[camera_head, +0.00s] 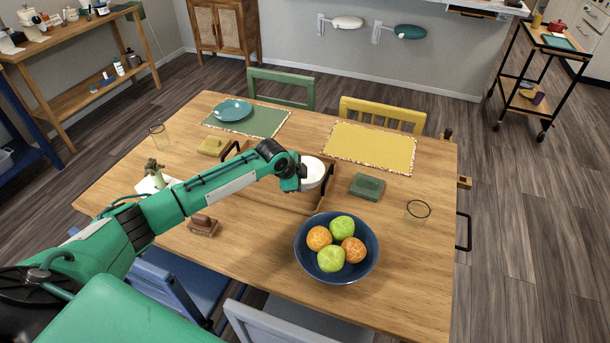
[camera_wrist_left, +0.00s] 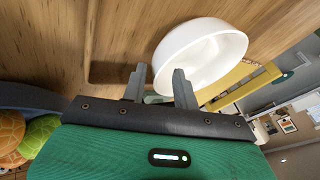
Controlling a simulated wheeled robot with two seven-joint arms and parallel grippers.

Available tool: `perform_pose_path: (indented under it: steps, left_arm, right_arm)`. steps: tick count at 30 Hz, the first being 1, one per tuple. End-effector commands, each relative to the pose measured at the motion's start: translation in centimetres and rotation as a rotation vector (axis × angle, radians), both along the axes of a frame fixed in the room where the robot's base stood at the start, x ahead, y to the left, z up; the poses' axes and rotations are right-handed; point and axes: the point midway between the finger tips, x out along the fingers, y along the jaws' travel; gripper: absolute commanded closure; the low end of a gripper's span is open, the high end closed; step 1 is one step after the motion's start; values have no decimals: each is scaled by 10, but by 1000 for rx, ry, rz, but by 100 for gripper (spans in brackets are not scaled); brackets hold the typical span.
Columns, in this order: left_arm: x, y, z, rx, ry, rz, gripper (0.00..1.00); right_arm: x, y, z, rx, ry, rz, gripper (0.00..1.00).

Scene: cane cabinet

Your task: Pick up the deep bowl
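The deep bowl, plain white, shows at the table's middle in the head view (camera_head: 313,174), partly hidden by my left gripper. In the left wrist view the white bowl (camera_wrist_left: 205,50) is just beyond the fingertips. My left gripper (camera_head: 300,184) is at the bowl's left side. Its two grey fingers stand apart in the left wrist view (camera_wrist_left: 159,76). The right one in that picture overlaps the bowl, and the bowl's near edge shows in the gap. I cannot tell whether the fingers touch it. My right gripper is not in view.
A wooden tray (camera_head: 290,199) with dark handles lies under the arm. A blue bowl of fruit (camera_head: 308,270) is in front, a green block (camera_head: 367,187) and a glass (camera_head: 417,211) to the right. A yellow placemat (camera_head: 370,148) lies behind. The table's front right is clear.

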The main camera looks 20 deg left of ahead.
Motion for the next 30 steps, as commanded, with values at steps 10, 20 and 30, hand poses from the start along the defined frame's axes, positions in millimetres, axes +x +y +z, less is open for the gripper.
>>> perform_pose_path:
  steps: [10, 20, 30]
  left_arm:
    - [12, -5, -21, 0, -1, 0, 70]
    - [12, -5, -20, 0, -1, 0, 100]
    - [12, -5, -19, -1, -3, 0, 100]
  right_arm:
    - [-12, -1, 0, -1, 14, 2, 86]
    - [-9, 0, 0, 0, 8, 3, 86]
    - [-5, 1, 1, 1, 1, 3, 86]
